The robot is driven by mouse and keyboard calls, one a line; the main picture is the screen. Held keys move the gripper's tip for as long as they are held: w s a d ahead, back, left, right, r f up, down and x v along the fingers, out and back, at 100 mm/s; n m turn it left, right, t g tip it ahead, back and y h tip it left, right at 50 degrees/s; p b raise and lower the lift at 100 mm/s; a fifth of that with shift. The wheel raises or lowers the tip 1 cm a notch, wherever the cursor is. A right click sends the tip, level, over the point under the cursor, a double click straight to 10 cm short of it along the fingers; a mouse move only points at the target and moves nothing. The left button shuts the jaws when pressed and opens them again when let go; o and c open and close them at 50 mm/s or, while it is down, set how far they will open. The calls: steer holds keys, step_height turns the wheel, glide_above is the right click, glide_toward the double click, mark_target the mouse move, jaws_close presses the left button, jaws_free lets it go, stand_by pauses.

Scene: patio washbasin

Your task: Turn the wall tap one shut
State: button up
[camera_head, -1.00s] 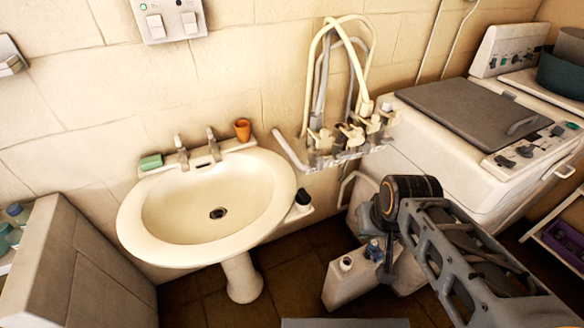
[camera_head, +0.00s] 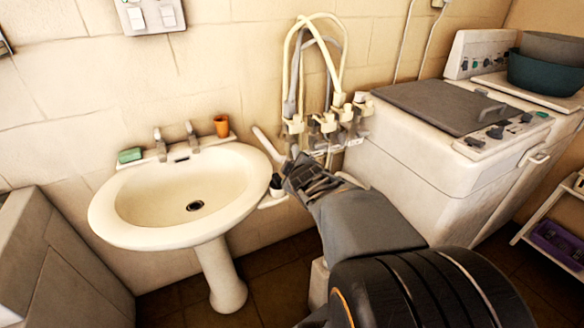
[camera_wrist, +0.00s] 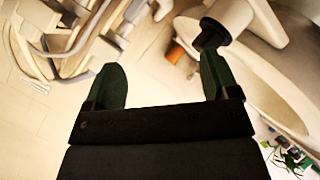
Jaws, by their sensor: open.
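A row of wall taps (camera_head: 327,122) with cream and grey hoses sits on the wall between the basin and the washing machine. I cannot tell which one is tap one, nor how far its handle is turned. My gripper (camera_head: 291,168) is just below and in front of the left end of the row, near the basin's right rim. In the wrist view my gripper (camera_wrist: 162,78) has two dark green fingers wide apart with nothing between them. Blurred pale pipes or hoses (camera_wrist: 75,45) lie left of the fingers. My arm hides part of the wall below the taps.
The white basin (camera_head: 110,222) with its own two taps (camera_head: 175,140) stands left of my gripper. An orange cup (camera_head: 221,126) and green soap (camera_head: 130,155) are on its back ledge. A dark-topped bottle (camera_head: 276,185) is close to my gripper. The washing machine (camera_head: 420,170) stands at right.

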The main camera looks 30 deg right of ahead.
mark_target(295, 151)
steer(key=d+f+n+t+y+b, duration=0.3)
steer(key=d+f+n+t+b, duration=0.3)
steer(key=n, duration=0.4)
steer(key=w+d, duration=0.1)
steer(key=w, duration=0.3)
steer(key=w+d, duration=0.1)
steer(key=w, duration=0.3)
steer(key=w+d+r, duration=0.1)
steer(key=w, duration=0.4)
steer(key=shift+r, duration=0.1)
steer(key=shift+s, duration=0.1)
steer(key=shift+c, duration=0.2)
steer(key=c, duration=0.9)
